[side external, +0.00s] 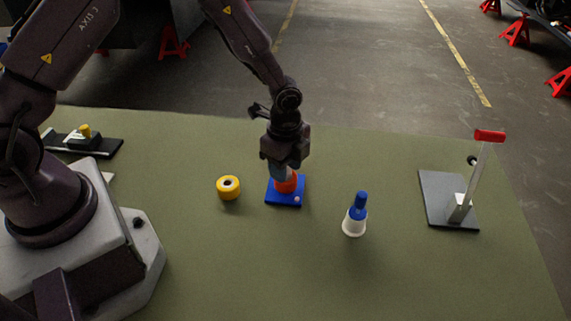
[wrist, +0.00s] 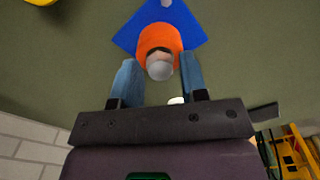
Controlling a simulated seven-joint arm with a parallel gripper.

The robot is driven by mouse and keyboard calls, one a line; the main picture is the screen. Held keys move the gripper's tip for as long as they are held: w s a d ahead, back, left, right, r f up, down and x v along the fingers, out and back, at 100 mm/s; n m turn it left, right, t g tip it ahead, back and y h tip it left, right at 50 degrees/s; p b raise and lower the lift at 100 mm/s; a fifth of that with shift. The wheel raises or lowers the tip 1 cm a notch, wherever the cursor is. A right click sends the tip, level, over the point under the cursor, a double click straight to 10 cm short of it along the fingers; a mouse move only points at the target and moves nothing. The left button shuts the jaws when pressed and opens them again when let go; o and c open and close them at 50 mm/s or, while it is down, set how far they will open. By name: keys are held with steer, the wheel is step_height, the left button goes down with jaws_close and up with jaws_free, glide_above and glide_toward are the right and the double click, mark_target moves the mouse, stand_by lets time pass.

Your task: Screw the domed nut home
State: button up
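An orange round part (side external: 287,184) stands on a blue square base (side external: 285,198). In the wrist view the orange part (wrist: 160,38) carries a grey domed top (wrist: 160,69), with a dark band beside the dome. The blue base (wrist: 196,33) shows behind it. My gripper (side external: 282,173) points down over the orange part from above. In the wrist view its two blue fingers (wrist: 158,62) stand apart, one on each side. Gaps show between the fingers and the dome. I cannot tell whether the fingertips touch the orange part.
A yellow ring (side external: 228,187) lies left of the base. A white cone with a blue top (side external: 355,214) stands to the right. A grey plate with a red-handled lever (side external: 447,200) is at the far right. A black fixture with a yellow knob (side external: 84,140) is at the left.

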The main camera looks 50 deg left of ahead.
steer(key=shift+c, duration=0.5)
jaws_close()
steer(key=m, duration=0.5)
steer(key=shift+m, duration=0.3)
steer(key=shift+m, duration=0.7)
steer(key=m, duration=0.3)
